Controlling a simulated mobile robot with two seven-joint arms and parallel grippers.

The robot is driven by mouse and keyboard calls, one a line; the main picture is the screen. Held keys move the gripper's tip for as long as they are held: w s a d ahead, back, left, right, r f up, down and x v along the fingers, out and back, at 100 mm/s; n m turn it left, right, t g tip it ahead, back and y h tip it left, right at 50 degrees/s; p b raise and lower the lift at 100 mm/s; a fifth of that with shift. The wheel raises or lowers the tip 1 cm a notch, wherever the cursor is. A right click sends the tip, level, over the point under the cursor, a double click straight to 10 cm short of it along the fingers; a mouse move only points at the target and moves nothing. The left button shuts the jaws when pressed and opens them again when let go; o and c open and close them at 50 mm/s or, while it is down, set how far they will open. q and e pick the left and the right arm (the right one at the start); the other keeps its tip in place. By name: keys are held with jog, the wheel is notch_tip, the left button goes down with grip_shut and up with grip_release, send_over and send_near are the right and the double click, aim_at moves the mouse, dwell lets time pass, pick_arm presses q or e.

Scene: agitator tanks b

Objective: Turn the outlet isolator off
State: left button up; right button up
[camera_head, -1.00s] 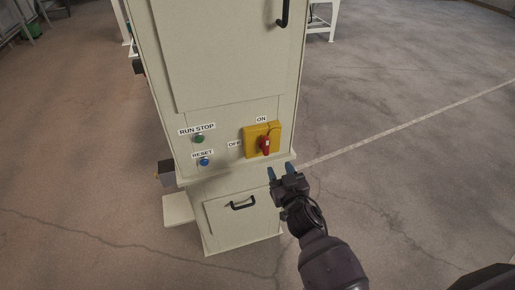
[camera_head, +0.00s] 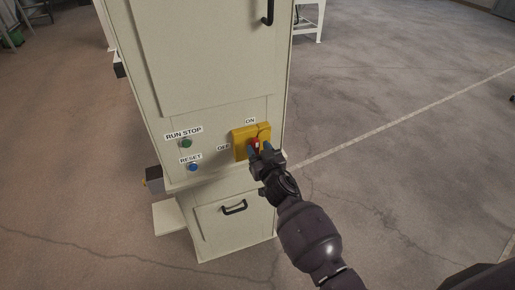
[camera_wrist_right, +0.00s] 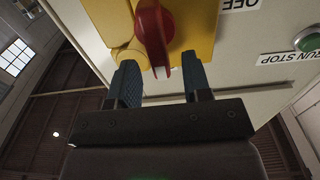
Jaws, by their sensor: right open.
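The outlet isolator is a yellow plate (camera_head: 238,150) with a red rotary handle (camera_head: 254,143) on the cabinet front, labelled ON above and OFF at its left. My right gripper (camera_head: 260,150) is at the handle and partly covers it in the head view. In the right wrist view the red handle (camera_wrist_right: 154,38) points down between the two blue fingertips of my right gripper (camera_wrist_right: 160,80). The fingers are open, with a gap on either side of the handle's tip. My left gripper is not in view.
The beige cabinet (camera_head: 205,70) also carries a green RUN STOP button (camera_head: 186,143) and a blue RESET button (camera_head: 193,167) left of the isolator. A black drawer handle (camera_head: 234,207) sits below. Open floor lies to the right.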

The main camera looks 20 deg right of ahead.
jog(key=shift+w, duration=0.45)
grip_shut()
